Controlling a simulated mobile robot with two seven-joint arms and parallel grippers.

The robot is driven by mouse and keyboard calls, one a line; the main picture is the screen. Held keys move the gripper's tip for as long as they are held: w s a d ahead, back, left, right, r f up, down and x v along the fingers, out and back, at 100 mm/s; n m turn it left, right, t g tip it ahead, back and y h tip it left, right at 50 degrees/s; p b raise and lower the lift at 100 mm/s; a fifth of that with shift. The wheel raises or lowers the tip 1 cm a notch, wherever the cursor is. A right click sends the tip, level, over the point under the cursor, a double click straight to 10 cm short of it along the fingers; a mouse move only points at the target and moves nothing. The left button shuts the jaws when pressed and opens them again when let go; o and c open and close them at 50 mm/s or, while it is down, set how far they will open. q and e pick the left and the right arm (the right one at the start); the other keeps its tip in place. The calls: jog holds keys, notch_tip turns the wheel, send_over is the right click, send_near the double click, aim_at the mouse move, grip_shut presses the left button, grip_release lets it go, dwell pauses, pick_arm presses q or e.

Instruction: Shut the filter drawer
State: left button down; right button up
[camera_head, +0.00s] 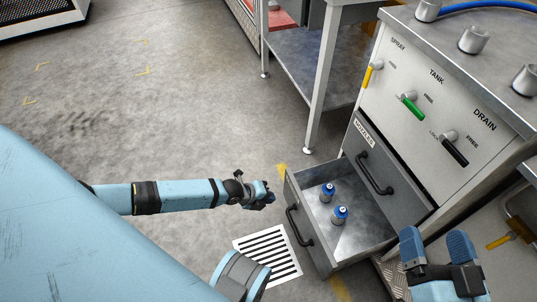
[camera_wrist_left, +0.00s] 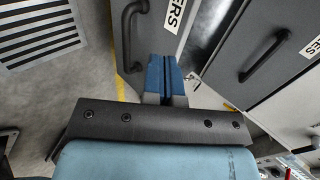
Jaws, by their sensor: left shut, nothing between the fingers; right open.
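The open grey drawer (camera_head: 352,247) sticks out from the cabinet's lower part, with two blue-capped cylinders (camera_head: 327,192) (camera_head: 340,215) standing inside. Its dark handle (camera_head: 298,225) is on the front panel. My left gripper (camera_head: 268,196) is shut and empty, just left of that front panel in the head view. In the left wrist view its blue fingers (camera_wrist_left: 165,78) appear in front of the drawer front (camera_wrist_left: 180,45), right of the handle (camera_wrist_left: 130,35); contact cannot be told. A label there ends in "ERS". My right gripper (camera_head: 437,250) is open and empty, right of the drawer.
A closed upper drawer with its own handle (camera_head: 374,174) sits above the open one. The panel over it has yellow, green (camera_head: 410,105) and black levers. A metal table (camera_head: 315,65) stands behind. A striped floor grate (camera_head: 268,254) lies left of the drawer.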

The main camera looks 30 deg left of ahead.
aim_at(297, 196)
pick_arm(q)
jog(key=b+x, duration=0.1)
jog(key=x, duration=0.2)
jog(key=r+b+x, duration=0.1)
jog(key=x, duration=0.1)
jog(key=w+d+b+x, duration=0.1)
jog(key=x, duration=0.2)
jog(key=shift+w+d+r, duration=0.1)
jog(key=shift+w, duration=0.15)
jog(key=shift+w+d, duration=0.2)
jog(key=shift+w, duration=0.1)
pick_arm(e)
jog(key=shift+n+g, duration=0.6)
jog(key=shift+g, duration=0.1)
jog(key=f, duration=0.4)
jog(key=shift+w+f, duration=0.1)
jog(key=shift+w, duration=0.2)
pick_arm(q)
jog(key=shift+d+r, duration=0.1)
